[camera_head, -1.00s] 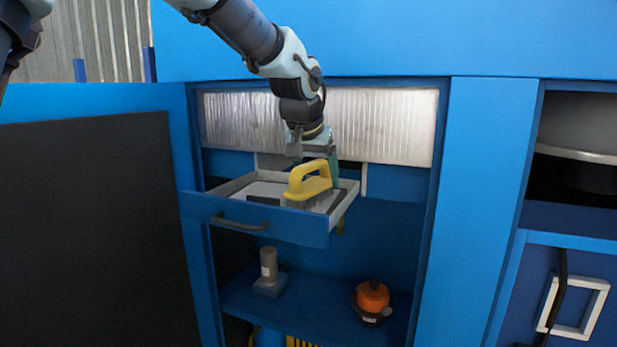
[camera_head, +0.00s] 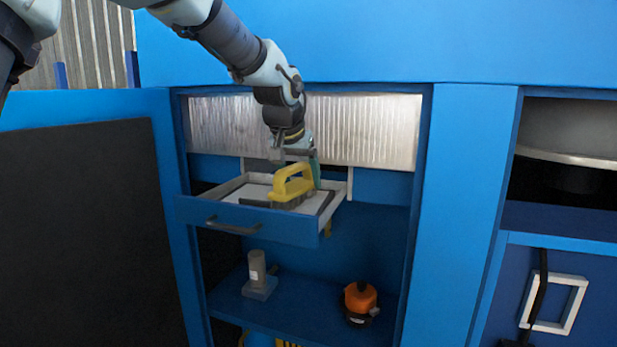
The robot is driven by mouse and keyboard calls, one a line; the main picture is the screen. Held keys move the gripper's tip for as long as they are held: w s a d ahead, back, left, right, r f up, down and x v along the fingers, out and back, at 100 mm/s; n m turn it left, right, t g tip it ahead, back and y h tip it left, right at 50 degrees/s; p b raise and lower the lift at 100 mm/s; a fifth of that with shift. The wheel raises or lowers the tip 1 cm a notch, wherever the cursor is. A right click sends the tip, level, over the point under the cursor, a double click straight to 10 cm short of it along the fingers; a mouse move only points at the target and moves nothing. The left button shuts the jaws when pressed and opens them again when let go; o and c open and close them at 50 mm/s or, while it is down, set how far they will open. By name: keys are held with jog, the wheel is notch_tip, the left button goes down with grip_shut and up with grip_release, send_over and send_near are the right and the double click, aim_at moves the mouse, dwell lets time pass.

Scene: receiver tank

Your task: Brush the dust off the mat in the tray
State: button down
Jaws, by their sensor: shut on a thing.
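A yellow-handled brush (camera_head: 291,186) with dark bristles is in the pulled-out blue tray (camera_head: 250,220), towards its right side. My gripper (camera_head: 296,165) is at the brush from behind and above, shut on it; the fingertips are partly hidden behind the yellow handle. The bristles are low in the tray, at or just above the mat; I cannot tell if they touch.
The tray has a dark handle (camera_head: 233,226) on its front. Below, a shelf holds a grey cylinder on a base (camera_head: 258,275) and an orange-topped object (camera_head: 360,300). An open door (camera_head: 95,220) stands left. Cabinet posts flank the opening.

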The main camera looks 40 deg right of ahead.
jog(key=shift+w+a+p, duration=0.1)
jog(key=shift+w+a, duration=0.35)
jog(key=shift+w, duration=0.3)
jog(key=shift+w+a+p, duration=0.1)
jog(key=shift+w+a, duration=0.3)
jog(key=shift+w, duration=0.4)
jog(key=shift+w+a+p, duration=0.1)
jog(key=shift+w+a, duration=0.35)
jog(key=shift+w, duration=0.3)
jog(key=shift+w+a+p, duration=0.35)
jog(key=shift+w+a, duration=0.55)
jog(key=shift+w, duration=0.7)
jog(key=shift+w+a+p, duration=0.4)
jog(key=shift+w+a, duration=0.45)
jog(key=shift+w, duration=0.8)
jog(key=shift+w+a+p, duration=0.35)
jog(key=shift+w+a, duration=0.55)
jog(key=shift+w, duration=0.7)
jog(key=shift+r, duration=0.1)
notch_tip(320, 180, up, 6)
jog(key=p, duration=0.4)
notch_tip(320, 180, up, 3)
